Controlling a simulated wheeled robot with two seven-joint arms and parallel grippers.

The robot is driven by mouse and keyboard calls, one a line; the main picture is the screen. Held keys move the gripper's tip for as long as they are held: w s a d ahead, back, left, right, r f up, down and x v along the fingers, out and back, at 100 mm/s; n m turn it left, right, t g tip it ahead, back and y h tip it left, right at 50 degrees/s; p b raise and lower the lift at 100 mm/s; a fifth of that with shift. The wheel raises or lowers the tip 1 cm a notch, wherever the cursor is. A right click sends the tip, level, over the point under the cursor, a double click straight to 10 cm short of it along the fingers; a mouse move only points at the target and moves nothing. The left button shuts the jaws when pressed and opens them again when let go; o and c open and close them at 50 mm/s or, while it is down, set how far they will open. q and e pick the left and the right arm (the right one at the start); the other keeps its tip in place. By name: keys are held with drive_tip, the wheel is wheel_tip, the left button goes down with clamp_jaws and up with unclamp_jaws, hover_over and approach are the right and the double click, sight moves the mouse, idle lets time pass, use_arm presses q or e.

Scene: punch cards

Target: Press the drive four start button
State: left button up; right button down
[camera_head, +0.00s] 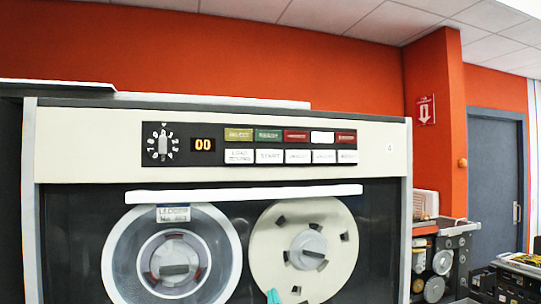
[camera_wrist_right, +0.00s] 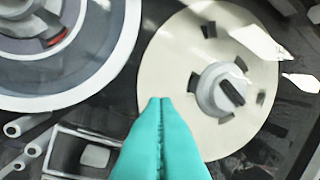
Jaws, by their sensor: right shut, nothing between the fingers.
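A tape drive (camera_head: 398,143) fills most of the head view. Its black control panel (camera_head: 192,131) has a dial, a display reading 00 and two rows of buttons. The white start button (camera_head: 269,156) is second from the left in the lower row, under the green ready light. My right gripper's teal tip (camera_head: 273,296) shows at the bottom edge of the head view, well below the buttons, in front of the right reel. In the right wrist view the gripper (camera_wrist_right: 160,100) is shut and empty, with the reels beyond it. My left gripper is not in view.
The left reel (camera_head: 220,222) carries a label, and the cream right reel (camera_head: 265,250) is beside it. A white bar (camera_head: 243,193) runs between panel and reels. More equipment (camera_head: 440,262) and a grey door (camera_head: 493,165) are at the right.

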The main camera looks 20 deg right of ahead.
drive_tip(key=s+r+t+h, duration=0.1)
drive_tip(key=s+r+t, duration=0.25)
drive_tip(key=r, duration=0.95)
drive_tip(key=m+t+h, duration=0.3)
drive_tip(key=h, duration=0.1)
approach(269, 156)
drive_tip(key=s+d+r, duration=0.2)
drive_tip(key=s+r, duration=0.4)
drive_tip(key=shift+s+g, duration=0.2)
drive_tip(key=shift+g, duration=0.05)
drive_tip(key=shift+w+d+f, duration=0.1)
drive_tip(key=shift+w+a, duration=0.2)
drive_tip(key=shift+w, duration=4.15)
drive_tip(key=shift+w, duration=0.15)
drive_tip(key=shift+w, duration=0.25)
